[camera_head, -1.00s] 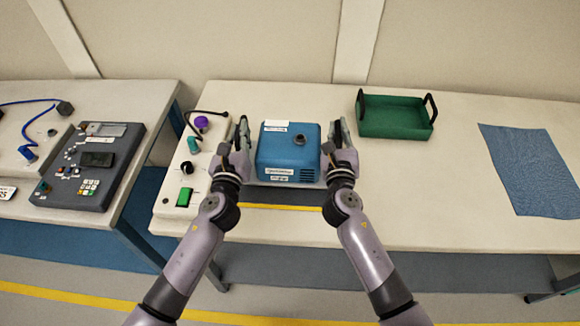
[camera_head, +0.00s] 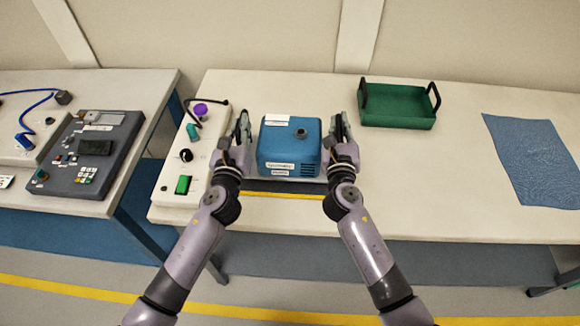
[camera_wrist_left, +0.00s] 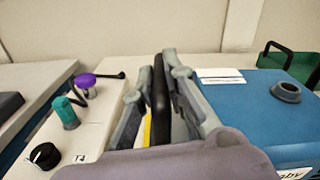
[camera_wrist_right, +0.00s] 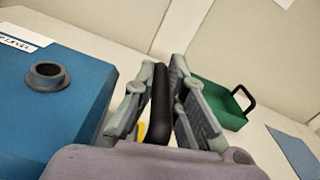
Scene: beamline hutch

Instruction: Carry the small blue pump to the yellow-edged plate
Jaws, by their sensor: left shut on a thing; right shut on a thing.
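The small blue pump (camera_head: 290,147), a box with a dark round port on top and white labels, sits between my two grippers. My left gripper (camera_head: 241,127) and right gripper (camera_head: 340,128) are each shut on an upright black bar, seen between the fingers in the left wrist view (camera_wrist_left: 160,105) and the right wrist view (camera_wrist_right: 163,105). Where the bars join is hidden. A light grey strip shows under the pump's front. The yellow-edged plate shows its yellow front edge (camera_head: 285,195) just below the pump; the rest is mostly hidden. I cannot tell whether the pump touches it.
A white control panel (camera_head: 167,192) with knobs and a green button lies close left of my left gripper. A green tray (camera_head: 397,107) with black handles stands at the back right. A blue cloth (camera_head: 535,160) lies far right. The bench (camera_head: 430,190) between is clear.

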